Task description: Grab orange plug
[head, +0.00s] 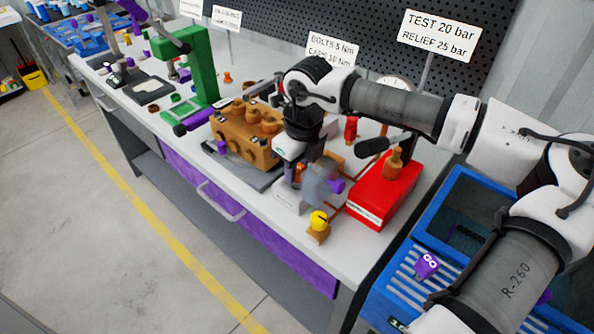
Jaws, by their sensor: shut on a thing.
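My gripper (299,178) points down over the front of the bench, left of the red box. It is shut on a small orange piece, which I take for the orange plug (300,171); only a little of it shows between the fingers. A white block (289,197) lies just below the gripper. Whether the plug touches anything below cannot be told.
A brown pump block (247,132) stands left of my gripper. A red test box (385,188) with a black-handled lever stands to the right, and a yellow-topped fitting (318,225) near the front edge. A green press (200,65) stands farther left. A blue crate (458,190) is at right.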

